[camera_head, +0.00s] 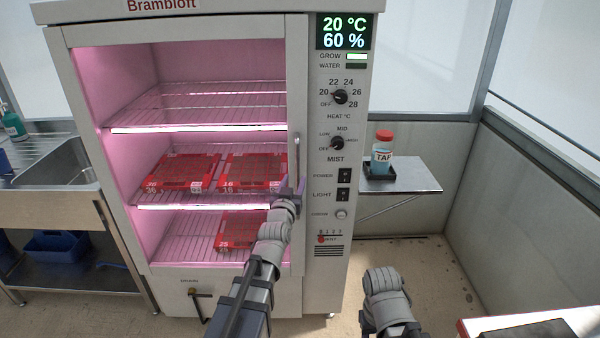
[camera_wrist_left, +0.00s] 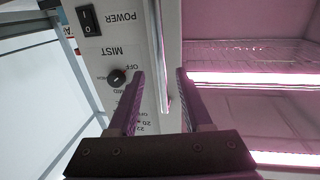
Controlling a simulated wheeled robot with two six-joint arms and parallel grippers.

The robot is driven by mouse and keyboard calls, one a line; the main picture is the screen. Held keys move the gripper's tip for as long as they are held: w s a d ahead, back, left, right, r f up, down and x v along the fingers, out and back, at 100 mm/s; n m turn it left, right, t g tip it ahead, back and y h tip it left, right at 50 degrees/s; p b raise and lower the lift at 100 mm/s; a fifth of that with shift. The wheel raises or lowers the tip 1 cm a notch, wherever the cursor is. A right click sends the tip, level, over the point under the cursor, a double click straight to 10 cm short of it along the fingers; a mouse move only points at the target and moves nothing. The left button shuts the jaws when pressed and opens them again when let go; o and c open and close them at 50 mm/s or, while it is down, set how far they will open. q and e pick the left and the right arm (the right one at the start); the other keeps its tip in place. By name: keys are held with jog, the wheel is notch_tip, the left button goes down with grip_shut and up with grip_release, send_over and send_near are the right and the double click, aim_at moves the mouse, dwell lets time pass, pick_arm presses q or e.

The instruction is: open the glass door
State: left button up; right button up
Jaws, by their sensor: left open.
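The glass door (camera_head: 298,80) of the Brambloft cabinet looks closed, its pale frame flush with the front. Its upright bar handle (camera_head: 297,150) is on the door's right side. My left gripper (camera_head: 292,186) is open at the lower end of the handle. In the left wrist view, its two fingers (camera_wrist_left: 158,85) stand apart, and the handle (camera_wrist_left: 160,50) runs down into the gap between them. I cannot tell whether either finger touches it. Part of my right arm shows at the bottom of the head view, but its gripper cannot be made out.
Behind the glass, red seed trays (camera_head: 180,171) lie on wire shelves. The control panel (camera_head: 338,120) is right of the door. A side shelf (camera_head: 415,178) holds a red-capped bottle (camera_head: 382,150). A sink bench (camera_head: 50,205) stands left. Floor shows in front.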

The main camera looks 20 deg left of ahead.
aim_at(297, 172)
pick_arm(q)
jog(key=w, duration=0.6)
jog(key=shift+w+a, duration=0.3)
jog(key=shift+s, duration=0.1)
jog(key=shift+c, duration=0.4)
grip_shut()
dwell(0.5)
